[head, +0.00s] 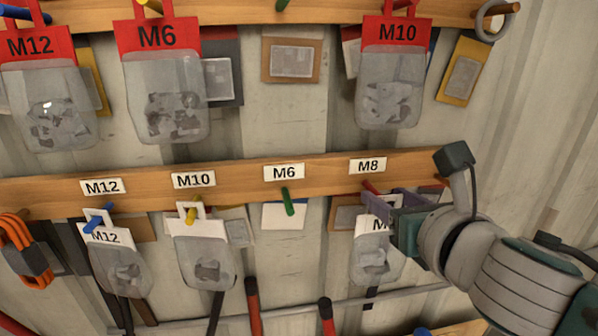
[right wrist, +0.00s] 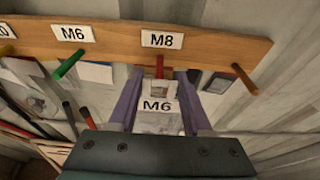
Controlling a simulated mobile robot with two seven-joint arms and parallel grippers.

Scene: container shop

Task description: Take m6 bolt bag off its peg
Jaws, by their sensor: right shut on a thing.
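The M6 bolt bag (head: 375,262) is a clear bag with a white header. It hangs at the red peg (head: 371,188) under the M8 label, and its M6 print (right wrist: 157,106) is readable in the right wrist view. My right gripper (head: 382,207) is shut on the bag's header, with its purple fingers (right wrist: 159,82) on either side. The red peg (right wrist: 159,67) still appears to pass through the header's loop. The gripper partly hides the header in the head view. The green peg (head: 288,202) under the M6 label is empty. My left gripper is not in view.
Bags marked M12 (head: 120,268) and M10 (head: 205,262) hang to the left on the lower rail (head: 330,172). Red-headed bags, including another M6 (head: 165,95), hang from the upper rail. Red-handled tools (head: 253,300) stand below. Space around the green peg is free.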

